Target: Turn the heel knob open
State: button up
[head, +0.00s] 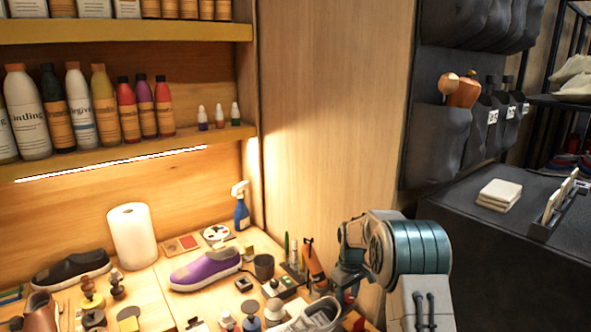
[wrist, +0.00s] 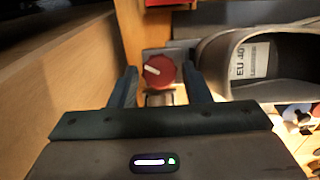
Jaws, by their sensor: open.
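The heel knob (wrist: 158,71) is a round red knob with a white line across its face, slightly tilted in the wrist view. My gripper (wrist: 160,80) is open, with one dark finger to the left and one to the right of the knob. I cannot tell whether either finger touches it. A grey shoe (wrist: 262,62) with an "EU 40" label inside lies just right of the knob. In the head view the grey sneaker (head: 312,317) is at the bottom edge, below my gripper, whose fingertips are hard to make out there.
A wooden panel (wrist: 60,85) runs close along the left in the wrist view. The bench holds a purple sneaker (head: 206,269), a paper roll (head: 133,236), a blue spray bottle (head: 241,208) and several small tools. A dark counter (head: 480,225) stands at right.

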jog(key=c, duration=0.7)
jog(key=shift+n+b, duration=0.55)
jog(key=shift+n, duration=0.35)
jog(key=shift+c, duration=0.2)
jog(key=shift+n+t+h+b, duration=0.3)
jog(key=shift+n+t+h, duration=0.1)
jog(key=shift+n, duration=0.4)
jog(key=shift+r, duration=0.1)
jog(key=shift+n, duration=0.3)
